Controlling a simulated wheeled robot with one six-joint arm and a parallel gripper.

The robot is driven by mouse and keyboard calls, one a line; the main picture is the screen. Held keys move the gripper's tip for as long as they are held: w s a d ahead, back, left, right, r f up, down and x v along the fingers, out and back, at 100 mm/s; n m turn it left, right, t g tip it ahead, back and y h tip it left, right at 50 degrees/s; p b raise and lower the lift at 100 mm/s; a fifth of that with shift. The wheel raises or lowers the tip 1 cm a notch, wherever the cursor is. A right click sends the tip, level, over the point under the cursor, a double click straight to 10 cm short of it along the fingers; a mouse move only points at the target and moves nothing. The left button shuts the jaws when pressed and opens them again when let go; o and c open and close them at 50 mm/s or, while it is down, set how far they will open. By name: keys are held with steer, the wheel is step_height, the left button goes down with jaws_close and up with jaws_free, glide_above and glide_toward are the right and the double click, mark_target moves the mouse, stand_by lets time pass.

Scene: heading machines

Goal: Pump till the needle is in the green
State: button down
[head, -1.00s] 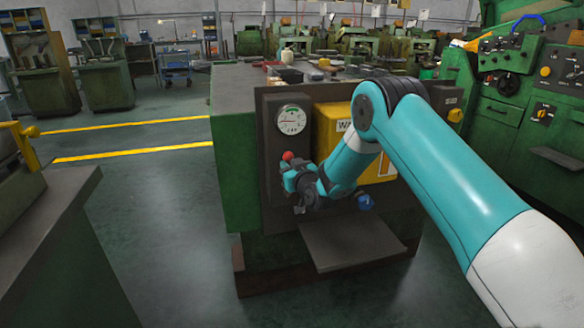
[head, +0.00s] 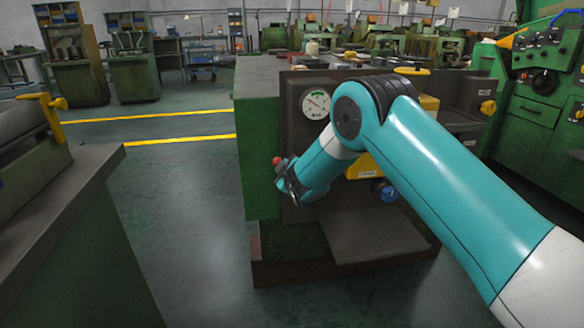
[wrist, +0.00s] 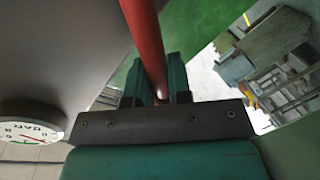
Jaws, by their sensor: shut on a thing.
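A round white pressure gauge (head: 316,104) is on the upper left of the dark machine panel. Its thin needle seems to slant toward the upper left, but is too small to read surely against the green mark near the top. The gauge also shows at the left edge of the wrist view (wrist: 30,124), upside down, marked BAR. The red pump lever shows its knob (head: 278,161) at the panel's left edge, and its red shaft (wrist: 143,38) in the wrist view. My gripper (head: 285,172) is shut on the lever; its fingers (wrist: 160,85) flank the shaft.
A yellow box (head: 362,166) and a blue knob (head: 389,192) are on the panel, partly behind my arm. A grey shelf (head: 372,237) juts out below. A grey-topped green machine (head: 60,205) stands at left, with open floor between.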

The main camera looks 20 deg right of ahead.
steer(key=shift+a+f+n, duration=0.3)
steer(key=shift+a+n, duration=0.15)
steer(key=shift+n, duration=0.05)
steer(key=shift+w, duration=0.1)
steer(key=c, duration=1.1)
jaws_free()
steer(key=shift+a, duration=0.1)
steer(key=shift+f, duration=0.1)
steer(key=shift+s+d+r+b, duration=0.1)
steer(key=shift+s+r+b, duration=0.45)
steer(key=shift+s, duration=2.35)
steer(key=shift+s+d+r+b, duration=0.1)
steer(key=shift+s+r+b, duration=0.45)
steer(key=shift+s, duration=2.3)
steer(key=shift+s+d+r+b, duration=0.1)
steer(key=shift+s+r+b, duration=0.45)
steer(key=shift+s, duration=2.35)
